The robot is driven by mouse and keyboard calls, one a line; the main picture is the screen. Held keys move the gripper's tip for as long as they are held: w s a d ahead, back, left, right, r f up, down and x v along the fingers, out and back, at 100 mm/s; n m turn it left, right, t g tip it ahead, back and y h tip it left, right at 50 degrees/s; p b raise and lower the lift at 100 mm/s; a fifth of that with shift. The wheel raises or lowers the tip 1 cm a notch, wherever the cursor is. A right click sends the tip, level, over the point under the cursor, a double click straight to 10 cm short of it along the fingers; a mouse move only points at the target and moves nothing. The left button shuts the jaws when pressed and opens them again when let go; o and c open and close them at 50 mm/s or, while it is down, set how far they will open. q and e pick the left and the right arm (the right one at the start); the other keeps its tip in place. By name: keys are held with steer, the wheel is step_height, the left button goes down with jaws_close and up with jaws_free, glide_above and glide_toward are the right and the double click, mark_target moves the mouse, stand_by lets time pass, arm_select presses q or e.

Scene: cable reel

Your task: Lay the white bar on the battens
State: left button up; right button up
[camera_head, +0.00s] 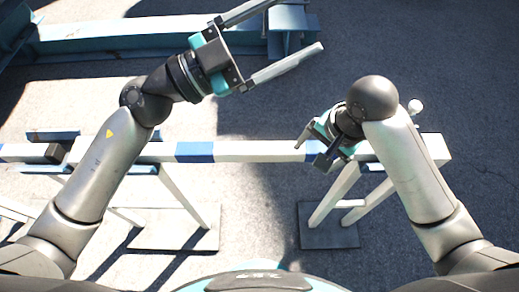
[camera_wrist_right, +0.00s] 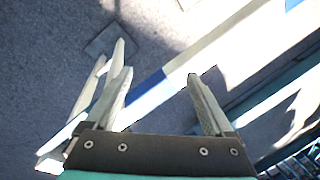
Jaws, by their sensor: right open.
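The long white bar (camera_head: 260,151) with blue bands lies level across the head view, over two white-legged trestles. Its right end shows beyond my right arm. In the right wrist view the bar (camera_wrist_right: 215,55) runs diagonally, with a blue band (camera_wrist_right: 150,93) between the fingers. My right gripper (camera_head: 312,154) is open at the bar, near a blue band; its fingers (camera_wrist_right: 158,75) lie on either side of the bar in the wrist picture. I cannot tell whether they touch it. My left gripper (camera_head: 297,23) is open and empty, well beyond the bar. I cannot tell which pieces are the battens.
A small dark block (camera_head: 56,153) sits at the bar's left part. A large blue steel beam (camera_head: 110,38) lies at the back left. The grey floor at the upper right is clear.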

arm_select(q)
step_height(320, 180, down, 6)
steer(key=s+d+m+g+y, duration=0.1)
steer(key=s+m+g+y, duration=0.15)
steer(key=g, duration=0.25)
steer(key=n+g+y, duration=0.3)
steer(key=n+y, duration=0.2)
steer(key=y, duration=1.3)
glide_above(180, 148)
step_height(180, 148, down, 13)
steer(key=shift+r+h, duration=0.15)
steer(key=shift+h, duration=0.1)
arm_select(e)
steer(key=w+d+r+m+g+h, duration=0.1)
steer(key=w+d+r+m+h, duration=0.1)
steer(key=w+d+r+m, duration=0.3)
step_height(180, 148, up, 3)
steer(key=d+m, duration=0.2)
steer(key=m, duration=0.2)
steer(key=shift+w+m+g, duration=0.35)
steer(key=shift+m+g, duration=0.05)
steer(key=shift+f, duration=0.1)
arm_select(q)
step_height(180, 148, down, 15)
steer(key=shift+f, duration=0.15)
arm_select(e)
step_height(180, 148, down, 15)
steer(key=shift+f, duration=0.1)
